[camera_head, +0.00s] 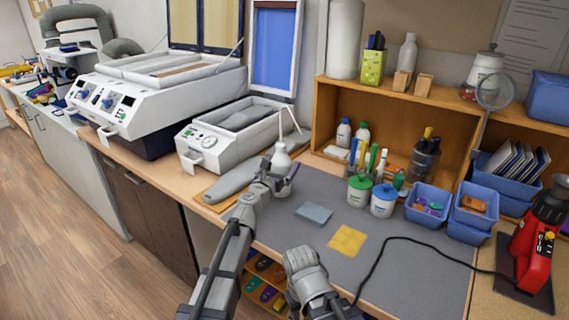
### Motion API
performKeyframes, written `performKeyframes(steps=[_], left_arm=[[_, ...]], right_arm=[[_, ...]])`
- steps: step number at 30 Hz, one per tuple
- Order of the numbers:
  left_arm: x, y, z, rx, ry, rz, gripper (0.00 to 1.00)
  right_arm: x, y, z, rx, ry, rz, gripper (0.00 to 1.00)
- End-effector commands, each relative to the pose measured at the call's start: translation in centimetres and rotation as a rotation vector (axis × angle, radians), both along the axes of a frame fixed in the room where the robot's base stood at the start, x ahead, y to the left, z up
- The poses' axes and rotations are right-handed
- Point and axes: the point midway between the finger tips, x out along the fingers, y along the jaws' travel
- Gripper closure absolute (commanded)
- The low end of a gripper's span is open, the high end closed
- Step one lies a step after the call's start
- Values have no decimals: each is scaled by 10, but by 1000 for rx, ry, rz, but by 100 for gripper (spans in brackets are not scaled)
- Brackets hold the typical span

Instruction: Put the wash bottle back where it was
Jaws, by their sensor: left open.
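The white wash bottle (281,157) with its thin bent spout stands upright near the left back edge of the grey mat (310,185). My left gripper (277,182) is at the bottle's lower body, in front of it in the picture. Its jaws are open, and part of the bottle's lower body is hidden behind them. I cannot tell whether a finger touches the bottle. A rounded grey link of my right arm (305,270) shows at the bottom middle; no fingers of my right gripper can be made out.
A grey insole-like form (232,180) lies left of the bottle, before the white press (225,140). Green-lidded (359,190) and blue-lidded jars (383,201) stand right. A blue-grey cloth (314,213) and yellow cloth (347,240) lie on the mat. A black cable crosses the right side.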

Motion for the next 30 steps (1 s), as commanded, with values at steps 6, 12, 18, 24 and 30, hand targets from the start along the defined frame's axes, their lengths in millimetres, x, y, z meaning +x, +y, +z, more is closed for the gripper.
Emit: performKeyframes(steps=[6,12,18,24,30], left_arm=[[-43,17,0,0,0,1,0],[-80,33,0,0,0,1,0],[-96,41,0,0,0,0,0],[-96,41,0,0,0,0,0],[-96,41,0,0,0,0,0]], right_arm=[[0,0,0,0,0,0,50],[0,0,0,0,0,0,50],[0,0,0,0,0,0,50],[0,0,0,0,0,0,50],[0,0,0,0,0,0,50]])
